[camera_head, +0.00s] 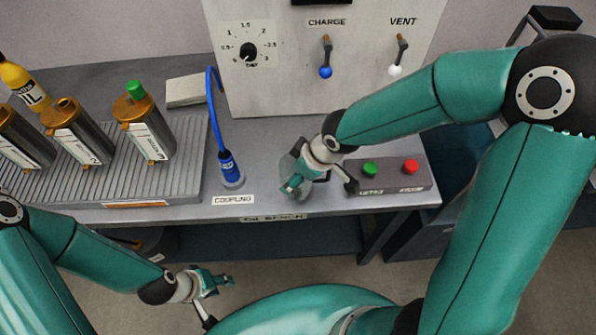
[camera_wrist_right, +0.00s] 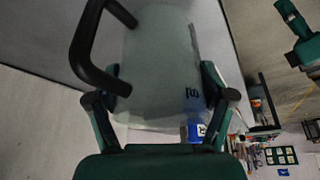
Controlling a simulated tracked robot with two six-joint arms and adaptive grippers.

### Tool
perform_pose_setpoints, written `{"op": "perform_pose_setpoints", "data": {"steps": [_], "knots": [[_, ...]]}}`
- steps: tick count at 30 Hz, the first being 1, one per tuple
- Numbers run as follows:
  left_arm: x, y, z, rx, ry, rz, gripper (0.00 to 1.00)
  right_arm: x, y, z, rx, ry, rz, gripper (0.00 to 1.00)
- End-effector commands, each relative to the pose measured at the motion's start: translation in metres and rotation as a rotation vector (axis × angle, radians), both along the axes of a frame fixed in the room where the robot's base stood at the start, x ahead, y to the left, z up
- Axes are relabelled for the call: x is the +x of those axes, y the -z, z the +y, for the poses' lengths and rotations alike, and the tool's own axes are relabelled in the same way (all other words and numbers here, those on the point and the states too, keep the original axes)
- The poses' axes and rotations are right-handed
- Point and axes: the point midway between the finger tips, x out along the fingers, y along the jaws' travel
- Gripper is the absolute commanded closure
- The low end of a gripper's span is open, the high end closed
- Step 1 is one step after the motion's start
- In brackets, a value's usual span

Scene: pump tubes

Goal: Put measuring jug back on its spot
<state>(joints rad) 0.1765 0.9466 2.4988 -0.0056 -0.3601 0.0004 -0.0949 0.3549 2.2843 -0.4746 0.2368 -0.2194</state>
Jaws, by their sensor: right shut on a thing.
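The measuring jug (camera_wrist_right: 155,55) is clear and greyish with a black handle (camera_wrist_right: 83,45), and it fills the middle of the right wrist view. My right gripper (camera_wrist_right: 160,95) is shut on the jug's body, a finger on each side. In the head view the right gripper (camera_head: 305,178) is over the front of the bench, between the blue coupling and the button box. Part of the jug (camera_head: 289,165) shows faintly beside it; the wrist hides the rest. I cannot tell whether its base touches the bench. My left gripper (camera_head: 215,284) is low in front of the bench, away from the jug; its jaw opening is unclear.
A blue coupling (camera_head: 230,168) with a hose stands left of the jug. A button box (camera_head: 390,174) lies to the right. Metal canisters (camera_head: 150,125) stand on a ribbed tray (camera_head: 185,180) at left. A panel with a dial and levers (camera_head: 290,80) rises behind.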

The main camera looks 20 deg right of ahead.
Motion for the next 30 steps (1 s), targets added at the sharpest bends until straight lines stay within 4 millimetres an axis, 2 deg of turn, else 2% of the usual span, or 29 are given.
{"op": "perform_pose_setpoints", "data": {"steps": [1, 4, 17, 23, 30], "knots": [[0.0, 0.002, 0.0, 0.0, 0.0, 0.0, 0.6, 0.0, 0.002, 0.0, 0.0, 0.0, 0.0, 0.18], [0.0, 0.001, 0.0, 0.0, 0.0, 0.0, 0.6, 0.0, 0.001, 0.0, 0.0, 0.0, 0.0, 0.01], [0.0, -0.003, 0.0, 0.0, 0.0, 0.0, 0.6, 0.0, -0.003, 0.0, 0.0, 0.0, 0.0, 0.0], [0.0, -0.012, 0.0, 0.0, 0.0, 0.0, 0.6, -0.006, -0.026, -0.006, 0.0, 0.004, -0.003, 0.0], [0.0, -0.021, 0.0, 0.0, 0.0, 0.0, 0.6, -0.02, -0.071, -0.019, 0.0, 0.004, -0.006, 0.0]]}}
